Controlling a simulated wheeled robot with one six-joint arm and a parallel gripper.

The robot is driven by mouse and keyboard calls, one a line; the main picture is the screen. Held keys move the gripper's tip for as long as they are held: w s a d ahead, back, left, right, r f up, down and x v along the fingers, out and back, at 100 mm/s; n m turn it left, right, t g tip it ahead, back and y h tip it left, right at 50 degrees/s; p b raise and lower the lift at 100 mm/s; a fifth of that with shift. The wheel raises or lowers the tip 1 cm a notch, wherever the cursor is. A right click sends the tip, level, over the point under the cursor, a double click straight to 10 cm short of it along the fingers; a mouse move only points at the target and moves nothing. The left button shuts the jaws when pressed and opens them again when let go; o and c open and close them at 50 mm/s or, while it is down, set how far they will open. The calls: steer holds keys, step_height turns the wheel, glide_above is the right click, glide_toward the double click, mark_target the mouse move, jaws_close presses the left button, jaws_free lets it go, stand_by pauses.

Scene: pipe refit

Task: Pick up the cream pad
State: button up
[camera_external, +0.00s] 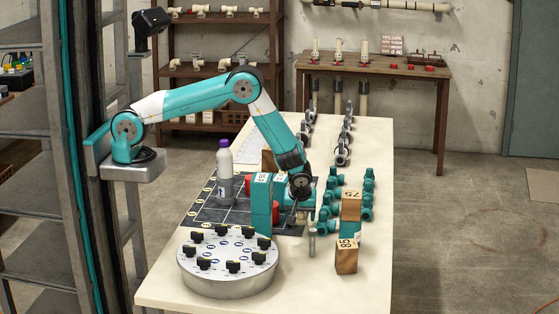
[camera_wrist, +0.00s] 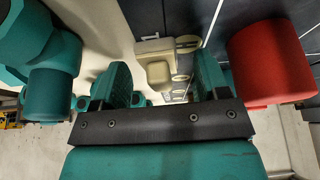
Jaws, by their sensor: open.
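In the wrist view, a small cream piece (camera_wrist: 156,62) lies on the surface ahead of my gripper (camera_wrist: 163,78), seen between its two teal fingers. It has a flat block end and ring-like parts beside it; I take it for the cream pad, though its shape is partly hidden. The fingers are apart with nothing visibly held. In the external view my gripper (camera_external: 300,207) hangs low over the table beside a tall teal block; the cream piece cannot be made out there. Whether the fingers touch it cannot be told.
A red cylinder (camera_wrist: 270,62) stands close right of my fingers, and a teal fitting (camera_wrist: 45,65) close left. On the table (camera_external: 377,150) are a bottle (camera_external: 224,172), a round dial stand (camera_external: 228,270), several teal fittings (camera_external: 367,200) and wooden blocks (camera_external: 347,255).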

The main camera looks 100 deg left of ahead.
steer(key=shift+c, duration=0.5)
steer(key=c, duration=0.9)
steer(key=shift+r, duration=0.1)
